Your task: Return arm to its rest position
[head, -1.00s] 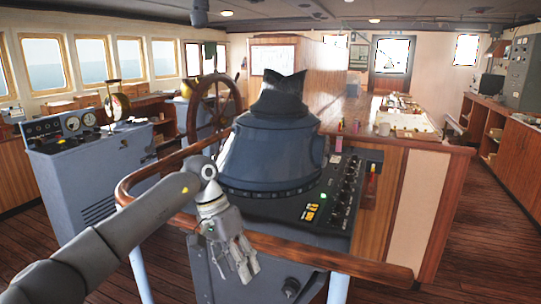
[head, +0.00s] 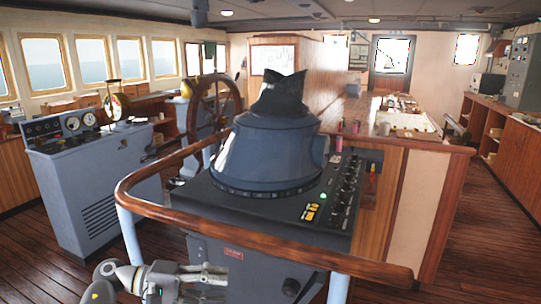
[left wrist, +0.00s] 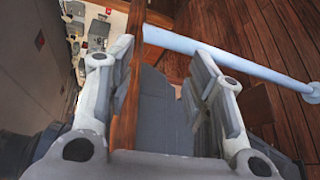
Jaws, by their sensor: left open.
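My left gripper (head: 205,272) is low at the bottom of the head view, in front of the console and below the wooden handrail. In the left wrist view its two fingers (left wrist: 170,75) are spread apart with nothing between them. The wooden handrail (left wrist: 127,85) and a pale blue post (left wrist: 235,62) show beyond the fingers. My right gripper is not in view.
The dark radar console (head: 265,160) stands straight ahead, ringed in front by the wooden handrail (head: 225,232) on pale blue posts (head: 132,235). A grey control cabinet (head: 85,185) is at the left. Wooden floor is open at the right (head: 480,240).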

